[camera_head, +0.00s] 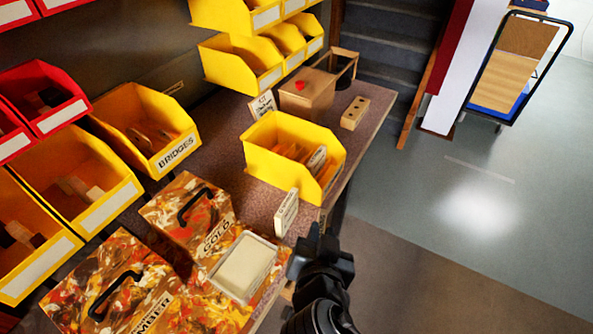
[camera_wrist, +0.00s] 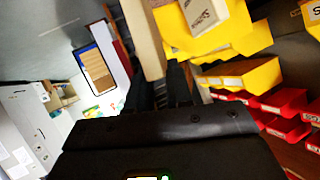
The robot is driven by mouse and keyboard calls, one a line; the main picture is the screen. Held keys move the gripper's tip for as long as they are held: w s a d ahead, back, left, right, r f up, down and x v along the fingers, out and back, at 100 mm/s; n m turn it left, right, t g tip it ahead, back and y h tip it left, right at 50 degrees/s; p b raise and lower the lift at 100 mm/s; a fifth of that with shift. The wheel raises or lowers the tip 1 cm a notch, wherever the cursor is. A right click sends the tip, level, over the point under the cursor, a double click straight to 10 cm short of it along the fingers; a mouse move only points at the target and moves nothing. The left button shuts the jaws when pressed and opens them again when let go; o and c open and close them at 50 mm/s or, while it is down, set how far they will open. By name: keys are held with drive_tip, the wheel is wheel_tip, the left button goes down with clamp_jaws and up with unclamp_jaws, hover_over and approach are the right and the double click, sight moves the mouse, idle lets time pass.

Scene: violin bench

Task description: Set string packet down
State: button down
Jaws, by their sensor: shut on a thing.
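My gripper (camera_head: 317,240) is over the near right edge of the bench, pointing away from me, just right of a small white lettered card (camera_head: 286,213). In the wrist view the dark fingers (camera_wrist: 170,88) are close together. A pale tan strip (camera_wrist: 143,35) runs up from them; I cannot tell whether it is the packet or the bench edge. A yellow bin (camera_head: 262,168) with several pale packets in it stands beyond the card.
Patterned boxes (camera_head: 165,210) and a clear-rimmed tray (camera_head: 214,277) with a pale pad lie left of my gripper. Yellow and red bins (camera_head: 45,115) line the back. A wooden block (camera_head: 355,112) and wooden box (camera_head: 308,98) stand farther along. Open floor (camera_head: 470,220) lies to the right.

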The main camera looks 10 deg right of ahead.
drive_tip(key=w+d+f+n+y, duration=0.1)
drive_tip(key=d+f+n+y, duration=0.1)
drive_tip(key=d+f, duration=0.9)
drive_tip(key=shift+w+d+f+n+y, duration=0.25)
drive_tip(key=shift+w+d+n+y, duration=0.2)
drive_tip(key=shift+d, duration=0.45)
drive_tip(key=shift+t, duration=0.3)
